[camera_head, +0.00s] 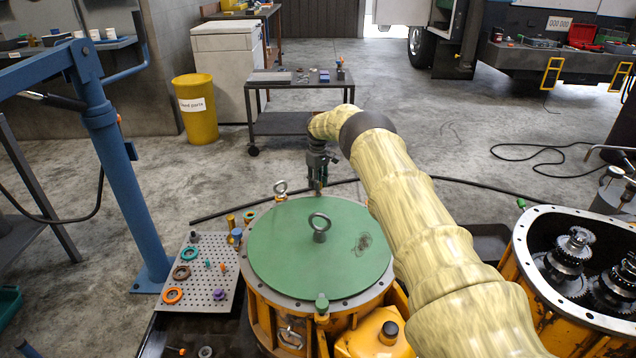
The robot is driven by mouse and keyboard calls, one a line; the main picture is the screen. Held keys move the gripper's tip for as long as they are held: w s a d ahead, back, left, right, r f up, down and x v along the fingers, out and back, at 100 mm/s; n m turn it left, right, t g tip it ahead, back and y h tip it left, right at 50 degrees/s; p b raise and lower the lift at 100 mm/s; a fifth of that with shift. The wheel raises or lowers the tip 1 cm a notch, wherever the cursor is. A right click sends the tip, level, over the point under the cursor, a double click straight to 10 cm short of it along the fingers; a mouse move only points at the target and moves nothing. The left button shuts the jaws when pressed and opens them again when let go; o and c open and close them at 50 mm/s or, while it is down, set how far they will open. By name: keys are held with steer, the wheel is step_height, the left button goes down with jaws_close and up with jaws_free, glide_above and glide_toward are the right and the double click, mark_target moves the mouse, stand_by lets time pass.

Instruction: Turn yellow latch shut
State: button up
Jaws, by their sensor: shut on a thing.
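A round yellow housing (258,298) carries a flat green lid (290,255) inside a grey bolted rim. My gripper (318,188) points down at the lid's far rim, right of the rear eye bolt (281,190). Its jaws are shut on a small part there, which they mostly hide. I cannot make out the yellow latch or its angle. A green latch-like fitting (322,303) stands upright at the near rim. Another eye bolt (320,226) stands on the lid's middle.
A perforated board (205,292) with rings and small parts lies left of the housing. A blue crane post (128,190) stands at the left. An open gear housing (535,300) is at the right. A low trolley (290,122) and a yellow bin (196,110) stand behind.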

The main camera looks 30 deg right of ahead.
steer(key=shift+r, duration=0.1)
stand_by(0.3)
steer(key=o, duration=1)
step_height(320, 180, up, 12)
steer(key=shift+f, duration=0.1)
stand_by(0.4)
